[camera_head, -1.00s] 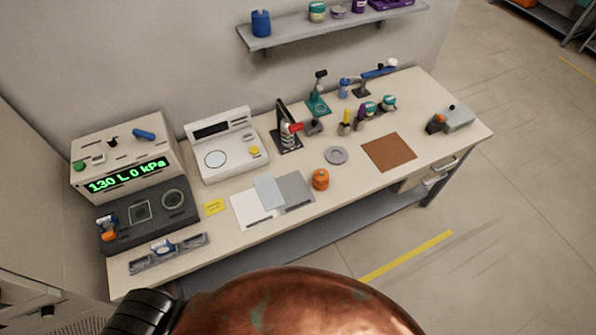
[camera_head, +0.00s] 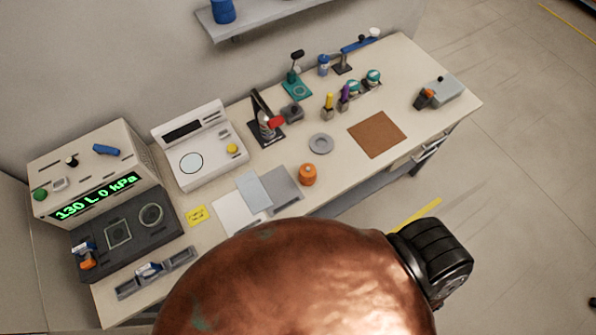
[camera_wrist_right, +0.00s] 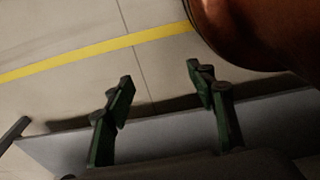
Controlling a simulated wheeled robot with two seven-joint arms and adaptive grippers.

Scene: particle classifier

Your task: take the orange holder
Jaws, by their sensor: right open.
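A small orange round piece with a darker top (camera_head: 307,175) stands upright on the bench, right of the grey sheets. It is the clearest match for the orange holder, though I cannot tell this for sure. Smaller orange parts also show on the dark unit at the left (camera_head: 88,264) and by the grey box at the right (camera_head: 425,98). In the right wrist view my right gripper (camera_wrist_right: 161,88) is open with nothing between its green fingers. Floor and a grey surface lie behind it. My left gripper is not in view.
The bench (camera_head: 330,205) carries a display unit (camera_head: 70,185), a white instrument (camera_head: 195,150), a grey ring (camera_head: 321,144) and a brown mat (camera_head: 377,134). A large copper-coloured rounded shape hides part of the bench's near edge. Bench around the orange piece is fairly clear.

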